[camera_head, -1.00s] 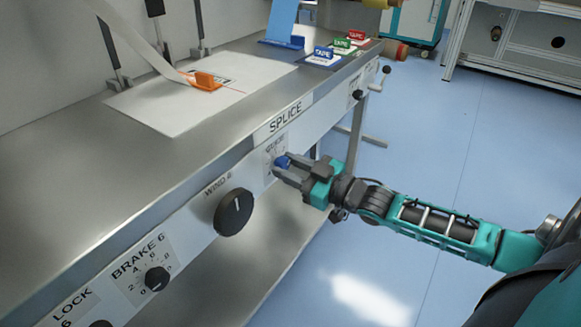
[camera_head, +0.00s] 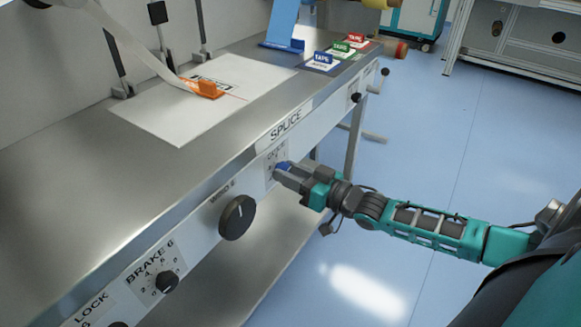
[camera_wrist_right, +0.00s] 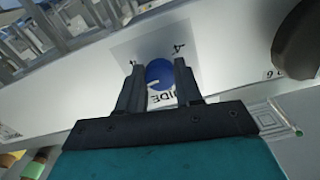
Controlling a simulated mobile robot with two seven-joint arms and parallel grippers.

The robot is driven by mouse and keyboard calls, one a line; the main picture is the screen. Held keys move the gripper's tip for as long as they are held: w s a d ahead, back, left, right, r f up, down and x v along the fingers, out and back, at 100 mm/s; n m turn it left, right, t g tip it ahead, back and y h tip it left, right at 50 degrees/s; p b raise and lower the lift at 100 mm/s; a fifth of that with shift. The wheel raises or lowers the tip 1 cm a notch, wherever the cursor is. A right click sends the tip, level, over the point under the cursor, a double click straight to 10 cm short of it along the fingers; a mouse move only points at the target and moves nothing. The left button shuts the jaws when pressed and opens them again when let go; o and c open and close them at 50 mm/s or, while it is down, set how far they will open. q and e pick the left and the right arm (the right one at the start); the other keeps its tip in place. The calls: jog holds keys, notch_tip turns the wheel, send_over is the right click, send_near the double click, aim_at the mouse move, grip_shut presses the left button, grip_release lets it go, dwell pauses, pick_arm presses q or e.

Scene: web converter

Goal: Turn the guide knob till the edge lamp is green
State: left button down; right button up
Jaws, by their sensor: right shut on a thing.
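The blue guide knob (camera_head: 283,167) is on the front panel of the bench, below the SPLICE label. It also shows in the right wrist view (camera_wrist_right: 159,75), with a white mark on its face. My right gripper (camera_head: 285,172) is shut on this knob, one finger on each side in the wrist view (camera_wrist_right: 158,82). The fingers hide part of the knob's dial in the head view. I cannot make out the edge lamp for certain; a tiny green dot (camera_wrist_right: 299,133) shows at the wrist view's lower right. My left gripper is not in view.
A large black wind knob (camera_head: 237,217) sits to the left of the guide knob, and a smaller brake knob (camera_head: 167,282) lies farther left. The floor (camera_head: 430,150) to the right is clear.

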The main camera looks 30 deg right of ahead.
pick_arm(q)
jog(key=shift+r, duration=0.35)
pick_arm(e)
jog(key=shift+m, duration=0.6)
jog(key=o, duration=1)
jog(key=shift+o, duration=0.2)
pick_arm(q)
jog(key=p, duration=0.1)
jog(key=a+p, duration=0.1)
jog(key=p, duration=0.1)
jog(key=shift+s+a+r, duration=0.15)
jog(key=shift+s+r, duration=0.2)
pick_arm(e)
jog(key=v, duration=1.3)
